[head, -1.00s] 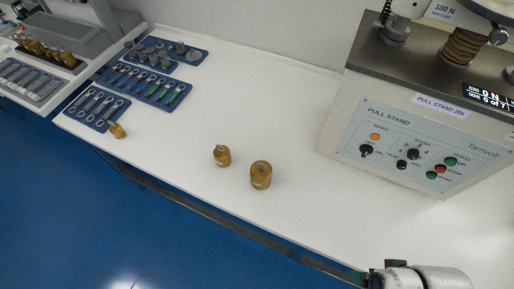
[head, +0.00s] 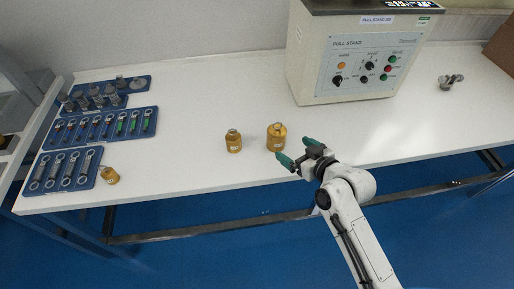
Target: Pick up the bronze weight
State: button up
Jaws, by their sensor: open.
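Three bronze-coloured weights stand on the white bench in the head view. The largest bronze weight (head: 276,138) is nearest my gripper. A middle-sized bronze weight (head: 233,142) stands a little to its left. A small bronze weight (head: 110,175) is at the far left, beside a blue tray. My gripper (head: 296,153) has green fingertips, is open and holds nothing. It is just right of and in front of the largest weight, near the bench's front edge. I cannot tell whether a fingertip touches that weight.
The pull stand (head: 352,62) stands at the back right of the white bench (head: 190,95). Blue trays with rings, tools and grey parts lie at the left, one of them a tool tray (head: 100,128). A small metal part (head: 451,82) lies at the right. The bench's middle is clear.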

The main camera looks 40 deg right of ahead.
aim_at(276, 133)
jog(key=x, duration=0.4)
jog(key=shift+w+f, duration=0.1)
jog(key=shift+w, duration=0.2)
jog(key=x, duration=0.3)
jog(key=p+x, duration=0.1)
jog(key=shift+w+d+r, duration=0.2)
jog(key=shift+w+r, duration=0.1)
jog(key=shift+w, duration=0.05)
jog(key=shift+w+d+f, duration=0.1)
jog(key=shift+w+f, duration=0.1)
jog(key=shift+w, duration=0.25)
jog(key=shift+c, duration=0.3)
grip_shut()
jog(key=shift+w+r, duration=0.15)
jog(key=shift+r, duration=0.2)
